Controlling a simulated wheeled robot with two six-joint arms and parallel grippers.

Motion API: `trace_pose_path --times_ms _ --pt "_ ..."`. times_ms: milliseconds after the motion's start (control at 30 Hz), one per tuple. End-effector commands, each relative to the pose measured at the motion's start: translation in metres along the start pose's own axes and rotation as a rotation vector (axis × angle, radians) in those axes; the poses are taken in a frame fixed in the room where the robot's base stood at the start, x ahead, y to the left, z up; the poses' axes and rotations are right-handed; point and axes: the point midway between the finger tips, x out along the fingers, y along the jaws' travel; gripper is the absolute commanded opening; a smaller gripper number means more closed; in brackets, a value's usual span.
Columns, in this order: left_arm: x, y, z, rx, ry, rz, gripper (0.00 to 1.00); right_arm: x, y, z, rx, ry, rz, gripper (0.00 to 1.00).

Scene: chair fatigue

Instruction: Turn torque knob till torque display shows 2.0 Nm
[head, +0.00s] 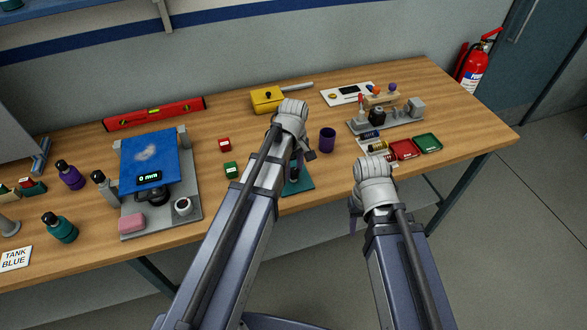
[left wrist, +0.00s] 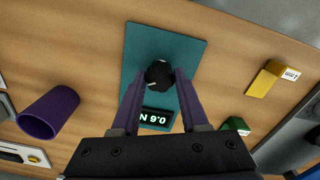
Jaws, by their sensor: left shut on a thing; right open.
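The black torque knob (left wrist: 159,73) sits on a teal panel (left wrist: 190,50) in the left wrist view. My left gripper (left wrist: 158,82) is shut on the knob, with a finger on each side. The torque display (left wrist: 157,119) is on the same panel and appears upside down. It seems to read 0.9 N, with the rest of the unit hidden. In the head view the panel (head: 305,186) lies near the table's front edge, and my left arm covers much of it. My right gripper (head: 355,212) is open and empty, in front of the table's edge.
A purple cup (head: 327,140) stands right of the panel. Green (head: 232,170) and red (head: 225,144) blocks lie to its left. A blue-topped device (head: 150,160) is further left. Red (head: 404,150) and green (head: 428,143) trays and a grey fixture (head: 400,122) are at right.

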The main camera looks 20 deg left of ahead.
Motion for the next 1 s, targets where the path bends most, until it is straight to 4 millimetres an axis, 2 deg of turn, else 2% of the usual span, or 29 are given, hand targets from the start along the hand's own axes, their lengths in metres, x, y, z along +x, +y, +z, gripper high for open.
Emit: trace_pose_path --times_ms 33,167,567,767,1000 --pt "0.0000 -0.0001 0.0000 0.000 0.000 0.000 0.15 0.0000 0.0000 0.0000 0.000 0.000 0.000 0.50" --pt "0.0000 -0.0001 0.0000 0.000 0.000 0.000 0.00 0.0000 0.0000 0.0000 0.000 0.000 0.000 0.50" --pt "0.0001 0.0000 0.0000 0.044 0.000 0.000 0.00 0.0001 0.0000 0.0000 0.000 0.000 0.000 0.50" --pt "0.0001 -0.0001 0.0001 0.169 0.000 0.000 0.00 0.0001 0.0000 0.0000 0.000 0.000 0.000 0.50" --pt "0.0001 -0.0001 0.0000 0.391 0.000 0.000 0.00 0.0001 0.0000 0.0000 0.000 0.000 0.000 0.50"
